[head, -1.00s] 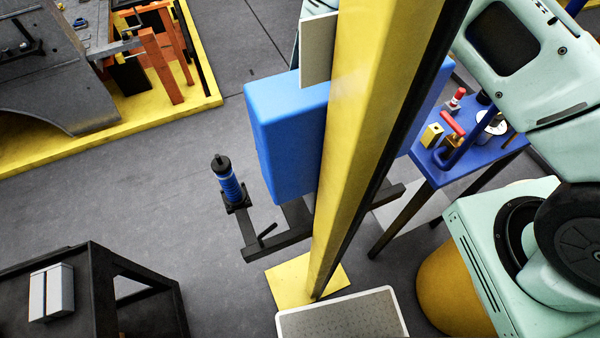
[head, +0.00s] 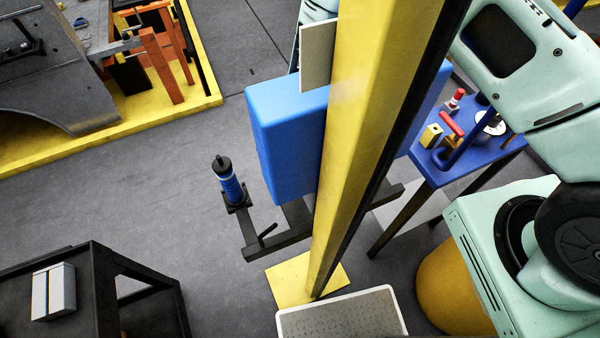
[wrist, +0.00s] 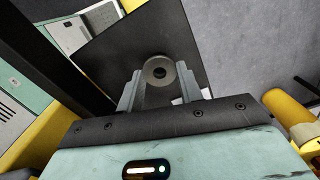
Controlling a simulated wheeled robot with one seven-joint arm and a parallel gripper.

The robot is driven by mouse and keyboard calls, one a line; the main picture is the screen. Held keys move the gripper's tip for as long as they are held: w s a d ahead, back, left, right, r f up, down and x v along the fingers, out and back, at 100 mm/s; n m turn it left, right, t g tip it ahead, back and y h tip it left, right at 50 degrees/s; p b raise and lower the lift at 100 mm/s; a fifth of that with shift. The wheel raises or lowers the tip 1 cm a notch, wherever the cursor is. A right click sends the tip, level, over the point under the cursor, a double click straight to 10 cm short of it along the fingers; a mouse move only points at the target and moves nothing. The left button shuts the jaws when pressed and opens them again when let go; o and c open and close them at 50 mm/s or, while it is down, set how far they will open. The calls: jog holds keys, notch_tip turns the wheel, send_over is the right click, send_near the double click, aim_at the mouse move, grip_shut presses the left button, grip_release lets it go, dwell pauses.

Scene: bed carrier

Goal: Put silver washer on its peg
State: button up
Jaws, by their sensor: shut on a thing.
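The silver washer (wrist: 159,71) is a grey ring with a dark centre, seen in the wrist view. My gripper (wrist: 159,82) is shut on it, with one finger at each side of the ring. A dark flat plate (wrist: 115,42) lies behind the washer. A small light spot shows inside the washer's hole, but I cannot tell whether it is a peg tip. I cannot make out the peg. In the head view the washer and my gripper are hidden behind the yellow post.
The yellow post (head: 365,140) crosses the head view, with a blue box (head: 288,140) beside it. A blue table (head: 448,174) with small parts is at right. A dark cart (head: 125,290) stands lower left.

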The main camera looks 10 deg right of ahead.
jog(key=shift+f, duration=0.45)
dwell(1.1)
jog(key=o, duration=1.1)
jog(key=shift+c, duration=0.2)
notch_tip(320, 180, up, 12)
